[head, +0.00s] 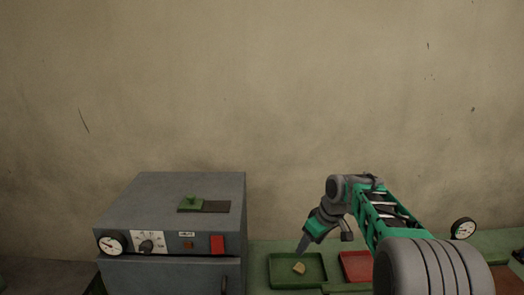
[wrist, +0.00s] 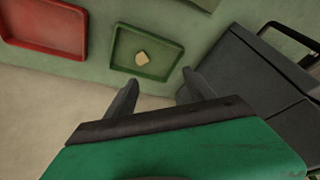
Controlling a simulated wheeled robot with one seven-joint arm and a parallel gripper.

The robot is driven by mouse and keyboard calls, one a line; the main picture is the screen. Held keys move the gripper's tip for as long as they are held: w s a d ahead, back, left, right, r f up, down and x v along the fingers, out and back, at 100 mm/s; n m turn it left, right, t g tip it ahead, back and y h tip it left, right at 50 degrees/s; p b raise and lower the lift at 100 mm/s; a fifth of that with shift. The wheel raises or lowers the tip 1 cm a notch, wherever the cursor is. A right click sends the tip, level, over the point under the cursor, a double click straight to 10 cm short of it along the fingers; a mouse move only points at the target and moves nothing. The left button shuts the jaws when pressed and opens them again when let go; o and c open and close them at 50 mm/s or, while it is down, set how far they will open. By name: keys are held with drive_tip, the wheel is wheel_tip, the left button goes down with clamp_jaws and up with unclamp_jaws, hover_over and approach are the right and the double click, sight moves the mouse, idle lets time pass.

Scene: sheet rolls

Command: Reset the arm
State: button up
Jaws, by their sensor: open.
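The green tray (head: 276,283) holds a small yellowish piece (head: 299,268). The tray (wrist: 119,58) and the piece (wrist: 142,57) also show in the wrist view, beyond the fingertips and apart from them.
A grey machine (head: 172,200) with a dial, knob and red button stands left of the tray. A red tray (head: 356,267) is right of the green one, partly behind my arm. A round gauge (head: 463,228) stands at the right.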

drive_tip(key=s+a+r+m+h, duration=0.1)
drive_tip(key=s+r+m, duration=0.1)
drive_tip(key=s, duration=0.6)
drive_tip(key=s+a+r+m, duration=0.1)
drive_tip(key=s+r+m, duration=0.1)
drive_tip(key=s, duration=0.6)
drive_tip(key=s+f+m, duration=0.1)
drive_tip(key=s, duration=0.5)
drive_tip(key=s+d+f+m+h, duration=0.1)
drive_tip(key=s+f+m, duration=0.1)
drive_tip(key=s, duration=0.4)
drive_tip(key=shift+s+d+f+t, duration=0.15)
drive_tip(key=shift+d+f+t, duration=0.1)
drive_tip(key=shift+d+t, duration=0.05)
